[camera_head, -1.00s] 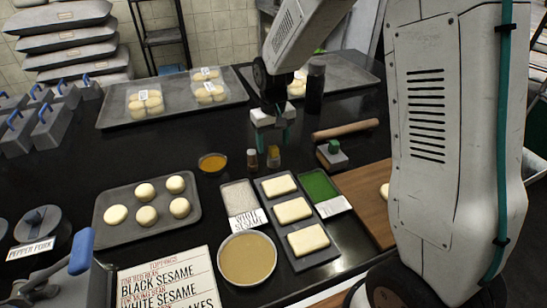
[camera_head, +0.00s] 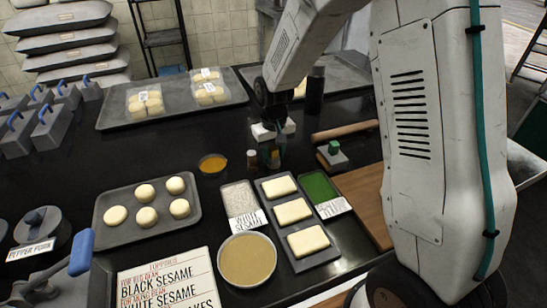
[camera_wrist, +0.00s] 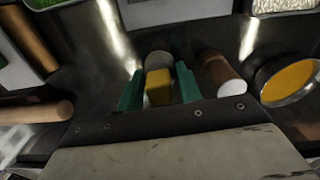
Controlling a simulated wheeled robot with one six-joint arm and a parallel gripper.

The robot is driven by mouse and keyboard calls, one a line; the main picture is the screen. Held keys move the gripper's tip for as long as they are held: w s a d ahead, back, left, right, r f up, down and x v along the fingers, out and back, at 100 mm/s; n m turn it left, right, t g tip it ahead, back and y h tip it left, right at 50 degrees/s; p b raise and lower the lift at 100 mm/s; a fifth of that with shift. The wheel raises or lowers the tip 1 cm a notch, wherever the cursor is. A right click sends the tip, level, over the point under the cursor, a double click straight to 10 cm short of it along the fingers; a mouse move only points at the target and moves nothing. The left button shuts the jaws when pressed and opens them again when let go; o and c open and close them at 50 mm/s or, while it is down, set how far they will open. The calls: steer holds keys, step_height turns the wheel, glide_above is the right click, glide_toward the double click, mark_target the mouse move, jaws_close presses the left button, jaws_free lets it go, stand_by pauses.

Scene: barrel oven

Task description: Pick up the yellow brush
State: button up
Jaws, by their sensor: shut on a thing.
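The yellow brush (camera_wrist: 158,92) sits between the teal fingers of my gripper (camera_wrist: 159,88) in the wrist view, with a grey rounded part beyond its yellow block. My gripper is shut on it. In the head view my gripper (camera_head: 276,150) is low over the black counter, and the brush (camera_head: 273,163) shows only partly, beneath the fingers. Whether it touches the counter is hard to tell. A similar brown-and-pale item (camera_wrist: 222,72) stands close beside it, apart from the fingers; it also shows in the head view (camera_head: 252,161).
An orange-filled bowl (camera_head: 212,164) is to the left. A rolling pin (camera_head: 345,131) and a green-topped block (camera_head: 333,151) are to the right. A dough tray (camera_head: 290,232), a sesame tray (camera_head: 239,199) and a green tray (camera_head: 318,186) lie in front. A dark bottle (camera_head: 315,92) stands behind.

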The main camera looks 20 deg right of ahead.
mark_target(274, 148)
steer(key=shift+r, duration=0.15)
steer(key=shift+r, duration=0.6)
step_height(274, 148, up, 2)
steer(key=shift+r, duration=0.2)
steer(key=s, duration=0.5)
steer(key=s+d, duration=0.1)
steer(key=s, duration=0.4)
steer(key=s+r, duration=0.1)
steer(key=s, duration=0.4)
steer(key=shift+s+d, duration=0.3)
steer(key=shift+d, duration=0.1)
steer(key=shift+s, duration=0.15)
